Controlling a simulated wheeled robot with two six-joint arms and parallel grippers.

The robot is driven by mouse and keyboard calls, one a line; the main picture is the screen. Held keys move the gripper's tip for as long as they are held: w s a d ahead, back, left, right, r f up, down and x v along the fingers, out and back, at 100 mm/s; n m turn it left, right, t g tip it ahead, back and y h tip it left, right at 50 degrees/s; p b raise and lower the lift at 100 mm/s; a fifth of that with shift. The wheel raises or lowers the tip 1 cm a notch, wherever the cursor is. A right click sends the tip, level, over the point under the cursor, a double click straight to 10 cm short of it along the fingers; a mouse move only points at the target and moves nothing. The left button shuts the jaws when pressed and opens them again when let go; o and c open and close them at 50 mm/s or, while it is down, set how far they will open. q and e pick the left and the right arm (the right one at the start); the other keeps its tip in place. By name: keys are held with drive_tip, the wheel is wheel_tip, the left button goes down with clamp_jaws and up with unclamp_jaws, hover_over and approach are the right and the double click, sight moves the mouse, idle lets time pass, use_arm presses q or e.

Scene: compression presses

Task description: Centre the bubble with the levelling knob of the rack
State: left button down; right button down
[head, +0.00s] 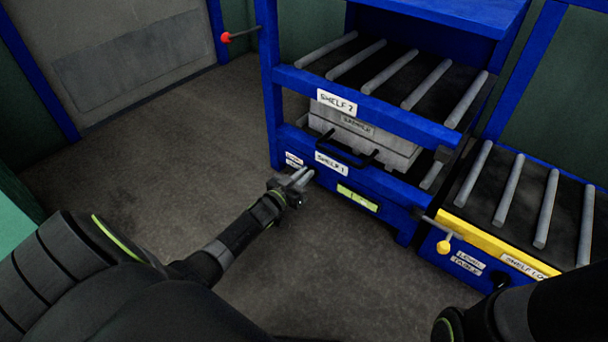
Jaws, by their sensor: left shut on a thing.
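The blue rack (350,130) stands in the middle of the head view. Its spirit level (357,197) is a yellow-green vial strip on the lower front beam; it is too small to tell just where the bubble sits. A small label (294,160) marks the beam's left end. The levelling knob is below this label, mostly hidden by my left gripper (302,177). My left gripper is shut on the knob, its grey fingers against the beam front. My right arm's dark wrist (452,325) shows at the lower right edge; its gripper fingers are out of view.
A grey drawer box (362,145) with a black handle sits on shelf 1, under the shelf 2 rollers. A lower roller table (515,210) with a yellow front edge and a yellow-ended lever (443,246) stands at right. A red-ended lever (226,37) juts left. The left floor is clear.

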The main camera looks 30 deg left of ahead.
use_arm(q)
drive_tip(key=shift+a+f+n+p, duration=0.35)
drive_tip(key=shift+n+p, duration=0.3)
drive_tip(key=shift+n, duration=2.6)
drive_tip(key=shift+a+f+n+p, duration=0.35)
drive_tip(key=shift+n+p, duration=0.3)
drive_tip(key=shift+n, duration=2.55)
drive_tip(key=shift+a+f+n+p, duration=0.2)
drive_tip(key=shift+f+n+p, duration=0.35)
drive_tip(key=shift+n, duration=2.7)
drive_tip(key=c, duration=1.5)
unclamp_jaws()
drive_tip(key=shift+w+r, duration=0.1)
